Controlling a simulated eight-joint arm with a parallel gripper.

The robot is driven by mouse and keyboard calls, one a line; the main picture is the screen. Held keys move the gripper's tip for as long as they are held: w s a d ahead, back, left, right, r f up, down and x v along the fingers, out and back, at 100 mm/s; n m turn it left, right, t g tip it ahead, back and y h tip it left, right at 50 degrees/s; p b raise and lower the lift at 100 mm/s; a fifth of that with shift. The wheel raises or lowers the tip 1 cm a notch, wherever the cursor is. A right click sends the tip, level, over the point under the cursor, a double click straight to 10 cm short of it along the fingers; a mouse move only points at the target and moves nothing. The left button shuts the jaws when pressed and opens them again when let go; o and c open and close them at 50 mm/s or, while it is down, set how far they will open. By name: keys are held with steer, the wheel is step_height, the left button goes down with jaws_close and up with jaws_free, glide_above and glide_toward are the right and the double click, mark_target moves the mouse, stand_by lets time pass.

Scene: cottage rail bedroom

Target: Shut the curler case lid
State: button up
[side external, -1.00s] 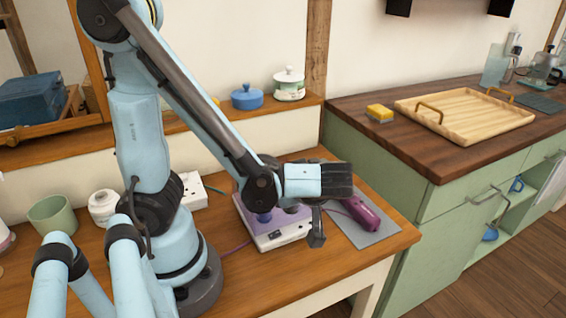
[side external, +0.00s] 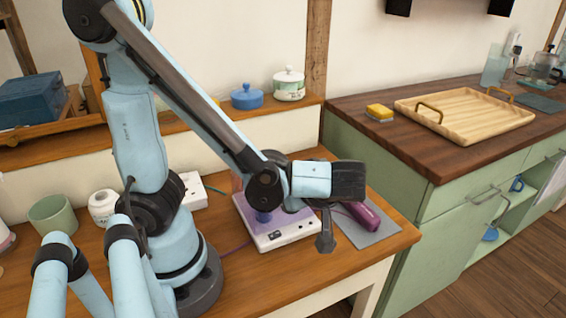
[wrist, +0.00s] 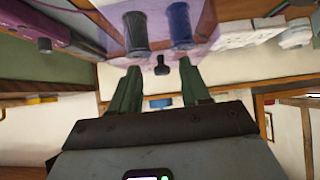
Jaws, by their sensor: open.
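The curler case (side external: 283,239) is a white box on the wooden table, with a translucent purple lid (side external: 238,183) that seems raised at its back, mostly hidden by my arm. In the wrist view, a dark curler (wrist: 135,35) and a blue curler (wrist: 181,25) stand behind or within see-through purple. A small dark tab (wrist: 161,70) shows between my fingers; I cannot tell what it belongs to. My gripper (side external: 325,238) is open and empty, at the right front of the case. I cannot tell whether it touches the case.
A purple hair tool (side external: 363,217) lies on a grey mat (side external: 365,236) right of the case. A white power strip (side external: 190,190), a white jar (side external: 102,207) and a green cup (side external: 53,216) stand to the left. The table's front right corner is clear.

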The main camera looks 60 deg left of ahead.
step_height(320, 180, up, 9)
steer(key=d, duration=0.1)
steer(key=shift+d, duration=0.15)
steer(key=shift+f, duration=0.1)
stand_by(0.4)
steer(key=w+f+m+t+h, duration=0.2)
steer(key=m+h, duration=0.3)
steer(key=m, duration=0.4)
steer(key=w+f+m+t+h, duration=0.3)
steer(key=m+t+h, duration=0.1)
steer(key=m, duration=0.5)
steer(key=shift+w+f+t+h, duration=0.15)
steer(key=shift+w+t+h, duration=0.1)
steer(key=shift+t+h, duration=0.25)
